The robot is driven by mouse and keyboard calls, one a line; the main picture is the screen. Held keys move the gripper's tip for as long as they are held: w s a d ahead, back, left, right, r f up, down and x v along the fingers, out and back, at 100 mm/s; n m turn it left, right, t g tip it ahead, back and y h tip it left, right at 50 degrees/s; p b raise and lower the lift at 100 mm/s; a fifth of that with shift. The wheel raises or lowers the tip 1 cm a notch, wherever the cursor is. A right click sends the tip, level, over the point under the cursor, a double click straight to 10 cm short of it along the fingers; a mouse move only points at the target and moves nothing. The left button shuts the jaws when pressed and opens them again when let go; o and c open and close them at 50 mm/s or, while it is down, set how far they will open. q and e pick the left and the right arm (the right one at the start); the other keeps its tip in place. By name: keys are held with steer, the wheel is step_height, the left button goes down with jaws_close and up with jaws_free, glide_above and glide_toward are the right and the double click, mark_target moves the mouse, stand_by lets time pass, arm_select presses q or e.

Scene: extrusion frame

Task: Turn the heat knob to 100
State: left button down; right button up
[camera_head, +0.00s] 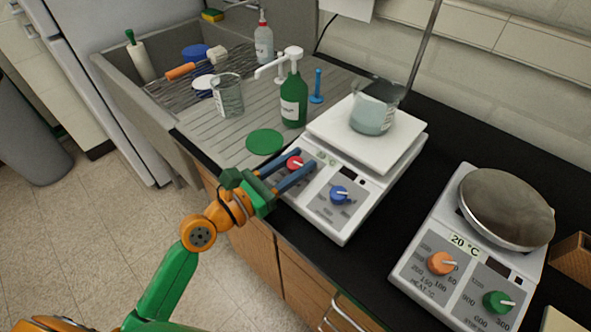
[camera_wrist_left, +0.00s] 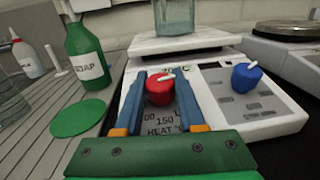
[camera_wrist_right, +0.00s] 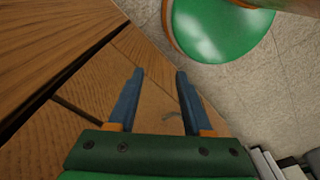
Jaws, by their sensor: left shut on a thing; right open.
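The left hot plate (camera_head: 345,215) has a red knob (camera_head: 294,163) and a blue knob (camera_head: 339,195) on its sloped front panel. My left gripper (camera_head: 306,158) has its fingers on either side of the red knob and is shut on it. In the left wrist view the red knob (camera_wrist_left: 159,92) sits between the blue fingers, with "150" and "HEAT" printed below it. Its white pointer shows at the top, but the exact setting is hard to read. My right gripper (camera_wrist_right: 160,75) is open and empty in the right wrist view, over brown wood; the head view does not show it.
A beaker (camera_head: 373,108) stands on the left hot plate's white top. A second hot plate (camera_head: 415,275) with orange and green knobs and a "20 °C" label stands to the right. A green soap bottle (camera_head: 293,100) and green disc (camera_head: 265,142) are near the sink.

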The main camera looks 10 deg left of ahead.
arm_select(q)
steer(key=m+g+h+b, duration=0.3)
steer(key=shift+f, duration=0.3)
steer(key=shift+r+m+g+h+b, duration=0.1)
steer(key=shift+m+g+h+b, duration=0.7)
steer(key=shift+m+g, duration=0.35)
steer(key=m+g+h, duration=0.1)
steer(key=m+g, duration=0.1)
steer(key=m+g+b, duration=0.1)
steer(key=m+g, duration=0.1)
steer(key=g, duration=0.1)
steer(key=shift+r+h, duration=0.2)
steer(key=shift+h, duration=0.2)
steer(key=shift+s+m+g+b, duration=0.1)
steer(key=shift+m+g+b, duration=0.35)
steer(key=shift+m+g, duration=1.65)
steer(key=shift+g, duration=0.45)
steer(key=shift+f+g, duration=0.2)
steer(key=shift+g, duration=0.1)
steer(key=c, duration=0.6)
jaws_free()
steer(key=shift+c, duration=0.2)
steer(key=shift+o, duration=0.7)
steer(key=shift+d+r, duration=0.1)
steer(key=shift+d, duration=0.05)
